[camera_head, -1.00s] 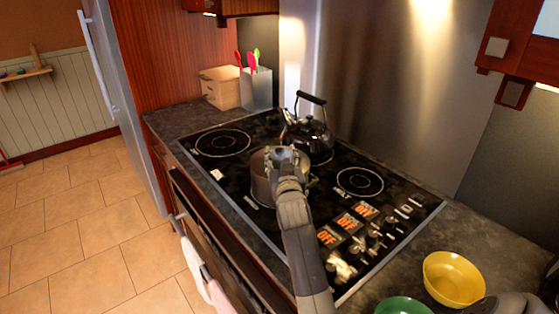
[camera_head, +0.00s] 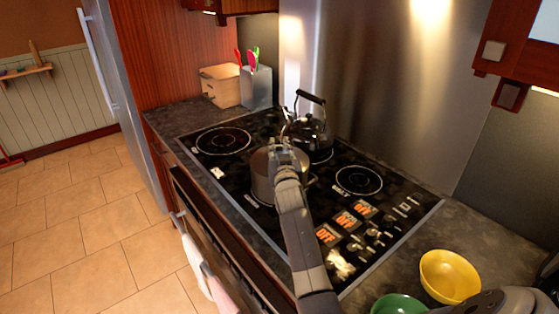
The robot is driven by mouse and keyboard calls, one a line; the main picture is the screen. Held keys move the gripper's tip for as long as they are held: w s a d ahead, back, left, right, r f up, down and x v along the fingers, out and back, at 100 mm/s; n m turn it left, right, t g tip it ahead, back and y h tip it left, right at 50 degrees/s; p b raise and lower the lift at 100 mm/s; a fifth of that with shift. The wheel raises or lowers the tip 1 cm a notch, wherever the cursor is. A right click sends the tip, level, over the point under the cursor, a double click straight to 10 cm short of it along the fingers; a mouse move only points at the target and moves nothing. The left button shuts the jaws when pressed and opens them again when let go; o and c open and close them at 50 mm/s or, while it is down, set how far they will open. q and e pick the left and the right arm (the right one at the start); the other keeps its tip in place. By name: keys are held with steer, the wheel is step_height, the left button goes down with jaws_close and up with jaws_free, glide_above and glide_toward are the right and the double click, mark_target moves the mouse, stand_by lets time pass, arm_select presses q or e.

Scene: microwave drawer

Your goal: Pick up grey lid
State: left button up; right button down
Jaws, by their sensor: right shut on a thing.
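A grey metal pot (camera_head: 262,187) stands on the black stovetop. The grey lid (camera_head: 261,162) is at the pot's top, partly hidden by my right gripper. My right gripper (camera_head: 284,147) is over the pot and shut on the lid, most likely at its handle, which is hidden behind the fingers. I cannot tell whether the lid rests on the rim or is slightly raised. My left gripper is not in view.
A dark kettle (camera_head: 311,135) stands just behind the pot. A wooden box (camera_head: 221,87) and a grey utensil holder (camera_head: 257,88) stand at the back left. A yellow bowl (camera_head: 449,277) and a green bowl (camera_head: 400,305) sit at the front right.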

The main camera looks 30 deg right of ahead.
steer(key=shift+r, duration=0.25)
